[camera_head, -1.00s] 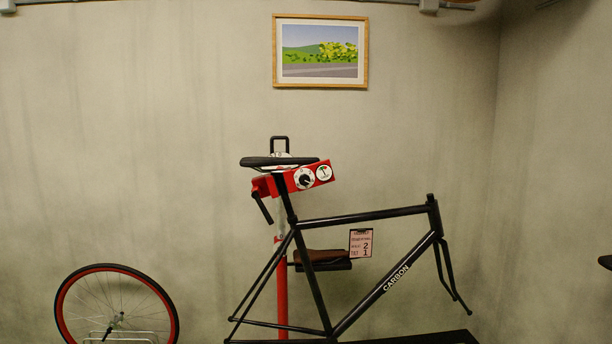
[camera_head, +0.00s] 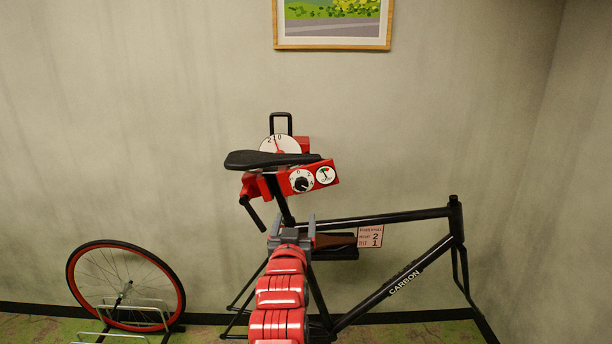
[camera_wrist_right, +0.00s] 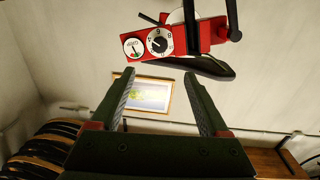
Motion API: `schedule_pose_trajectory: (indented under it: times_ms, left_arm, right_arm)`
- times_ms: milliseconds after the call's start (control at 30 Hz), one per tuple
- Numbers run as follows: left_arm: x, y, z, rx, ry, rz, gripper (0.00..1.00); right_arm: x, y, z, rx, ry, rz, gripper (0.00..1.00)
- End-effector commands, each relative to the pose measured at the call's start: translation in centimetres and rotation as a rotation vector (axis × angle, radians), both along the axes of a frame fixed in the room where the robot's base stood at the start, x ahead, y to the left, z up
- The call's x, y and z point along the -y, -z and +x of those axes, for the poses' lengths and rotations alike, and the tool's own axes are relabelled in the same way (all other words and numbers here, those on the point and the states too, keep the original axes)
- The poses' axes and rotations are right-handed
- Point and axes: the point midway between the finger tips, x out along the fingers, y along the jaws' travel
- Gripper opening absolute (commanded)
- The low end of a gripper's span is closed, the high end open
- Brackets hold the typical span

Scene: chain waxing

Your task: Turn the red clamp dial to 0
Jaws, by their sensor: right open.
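The red clamp (camera_head: 319,166) is on the stand behind the black saddle (camera_head: 270,160) of the bike frame. Its dial (camera_head: 302,181) has a white numbered face and a dark knob; I cannot tell which number it points to. It also shows in the right wrist view (camera_wrist_right: 159,41), where the picture looks upside down. My right gripper (camera_head: 291,222) is just below the clamp in the head view. In the right wrist view its fingers (camera_wrist_right: 159,75) are apart and empty, with the dial beyond the tips. My left gripper is not in view.
The black CARBON frame (camera_head: 400,280), a small sign (camera_head: 370,237) and a brown object (camera_head: 334,241) are nearby. A red-rimmed wheel (camera_head: 125,285) stands at left.

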Motion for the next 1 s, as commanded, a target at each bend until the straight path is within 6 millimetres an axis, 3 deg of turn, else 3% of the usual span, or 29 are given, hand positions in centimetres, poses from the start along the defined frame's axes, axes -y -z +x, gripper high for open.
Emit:
schedule_pose_trajectory:
  times_ms: [167,1000]
  left_arm:
    - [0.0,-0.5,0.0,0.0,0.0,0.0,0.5]
    - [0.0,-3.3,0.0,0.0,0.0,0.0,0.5]
  right_arm:
    - [0.2,-0.3,1.7,0.001,0.003,-0.003,0.79]
    - [1.2,-0.3,14.6,0.005,0.001,-0.001,0.79]
